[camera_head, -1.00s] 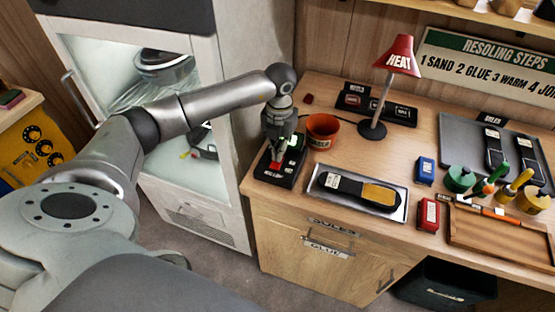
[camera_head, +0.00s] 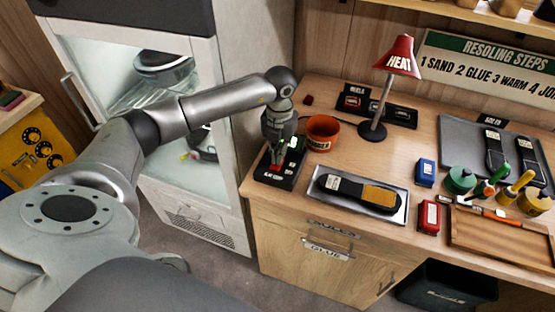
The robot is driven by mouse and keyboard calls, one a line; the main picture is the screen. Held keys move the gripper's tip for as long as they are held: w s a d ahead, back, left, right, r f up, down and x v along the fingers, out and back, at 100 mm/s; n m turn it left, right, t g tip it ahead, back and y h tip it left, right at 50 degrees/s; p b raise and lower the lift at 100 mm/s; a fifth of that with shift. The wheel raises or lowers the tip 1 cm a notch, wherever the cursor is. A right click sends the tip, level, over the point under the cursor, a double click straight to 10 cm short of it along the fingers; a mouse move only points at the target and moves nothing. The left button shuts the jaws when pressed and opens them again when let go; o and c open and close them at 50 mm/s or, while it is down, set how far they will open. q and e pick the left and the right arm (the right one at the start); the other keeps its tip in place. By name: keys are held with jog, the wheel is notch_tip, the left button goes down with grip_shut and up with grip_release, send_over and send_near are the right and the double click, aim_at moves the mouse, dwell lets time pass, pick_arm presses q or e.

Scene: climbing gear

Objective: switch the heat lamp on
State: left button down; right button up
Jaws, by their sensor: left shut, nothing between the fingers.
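The red heat lamp (camera_head: 398,58), marked HEAT, stands on a round dark base at the back of the bench. I cannot tell from its shade whether it is lit. A black switch box (camera_head: 283,178) with a small green light and a red part sits at the bench's left front corner. My left gripper (camera_head: 277,162) is shut and empty, pointing down at the box; its fingertips are at or just above the red part. I cannot tell whether they touch it. My right gripper is not in view.
An orange-red pot (camera_head: 322,131) stands just right of my left gripper. A metal tray (camera_head: 318,199) holding a shoe sole lies in front of the lamp. Blue (camera_head: 426,171) and red (camera_head: 428,217) blocks, glue jars and a wooden board (camera_head: 490,238) fill the right side.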

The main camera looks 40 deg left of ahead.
pick_arm(q)
jog(key=shift+r+p, duration=1.8)
jog(key=shift+r, duration=1.5)
jog(key=shift+f, duration=0.1)
